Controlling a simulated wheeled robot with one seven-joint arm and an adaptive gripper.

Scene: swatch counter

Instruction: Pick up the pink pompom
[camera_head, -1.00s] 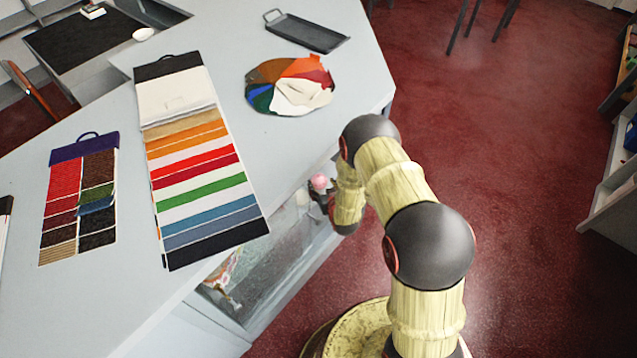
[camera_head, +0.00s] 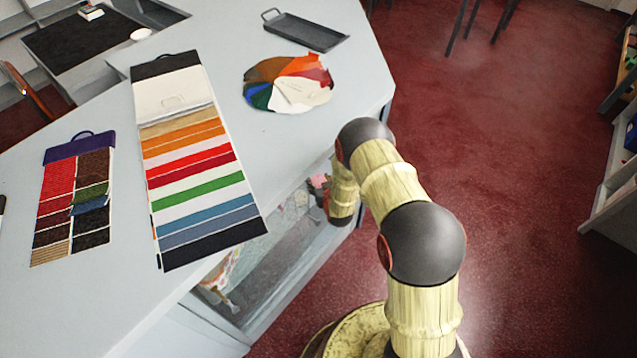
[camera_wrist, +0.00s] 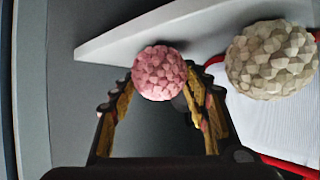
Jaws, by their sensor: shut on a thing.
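The pink pompom (camera_wrist: 159,72) is a round, faceted ball between my gripper's fingertips in the wrist view. My gripper (camera_wrist: 160,88) is shut on it, with a finger at each side. In the head view the pink pompom (camera_head: 319,180) is a small patch by the glass front under the counter. My gripper (camera_head: 323,190) is mostly hidden there by my own arm.
A larger beige pompom (camera_wrist: 271,59) is close on the right in the wrist view, near a white ribbed surface (camera_wrist: 262,118) with a red rim. The grey counter (camera_head: 300,140) holds a striped swatch board (camera_head: 195,168), a colour fan (camera_head: 290,82) and a black tray (camera_head: 306,31). Red floor is open at right.

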